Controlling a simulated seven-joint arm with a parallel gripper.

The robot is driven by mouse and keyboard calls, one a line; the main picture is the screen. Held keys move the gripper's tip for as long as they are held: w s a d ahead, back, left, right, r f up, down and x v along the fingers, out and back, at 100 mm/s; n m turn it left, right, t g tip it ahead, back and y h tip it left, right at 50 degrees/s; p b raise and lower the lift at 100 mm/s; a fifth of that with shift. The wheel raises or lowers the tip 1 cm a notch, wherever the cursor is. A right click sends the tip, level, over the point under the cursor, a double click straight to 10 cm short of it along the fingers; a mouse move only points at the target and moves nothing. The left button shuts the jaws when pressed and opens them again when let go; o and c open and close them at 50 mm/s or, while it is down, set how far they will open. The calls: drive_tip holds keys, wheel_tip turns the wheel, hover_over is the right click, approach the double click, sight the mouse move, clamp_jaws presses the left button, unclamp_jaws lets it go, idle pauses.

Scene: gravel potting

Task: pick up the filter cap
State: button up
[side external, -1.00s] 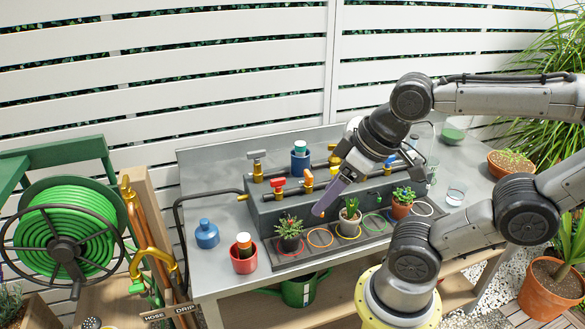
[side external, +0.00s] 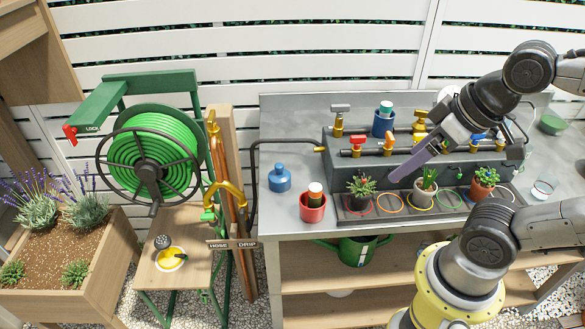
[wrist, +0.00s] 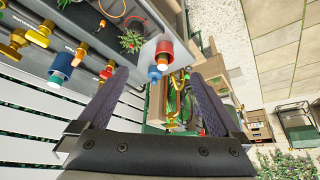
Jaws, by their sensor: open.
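A small grey cap with a speckled, perforated top (side external: 162,241), which looks like the filter cap, sits on a wooden bench top (side external: 190,283) at the lower left of the side view. It is beside a round yellow-and-white piece (side external: 171,259). My gripper (side external: 394,180) is far to its right, above the front of the grey potting bench near the small plants. In the wrist view my gripper (wrist: 156,72) has its two purple fingers wide apart with nothing held between them. I cannot make out the cap clearly in the wrist view.
A hose reel (side external: 152,165) stands behind the wooden bench. Copper pipes on a wooden post (side external: 238,190) rise between it and the grey bench. A blue bottle (side external: 280,178) and a red cup (side external: 313,207) stand at the grey bench's left end. A lavender planter (side external: 60,250) is far left.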

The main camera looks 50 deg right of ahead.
drive_tip(key=w+r+n, duration=0.5)
drive_tip(key=n, duration=0.1)
drive_tip(key=n+g, duration=0.5)
drive_tip(key=n, duration=0.4)
hover_over(278, 165)
wheel_tip(278, 165, down, 10)
drive_tip(key=shift+g, duration=0.3)
wheel_tip(278, 165, down, 13)
drive_tip(key=shift+r, duration=0.1)
drive_tip(key=shift+s+f, duration=0.1)
drive_tip(key=shift+f, duration=2.85)
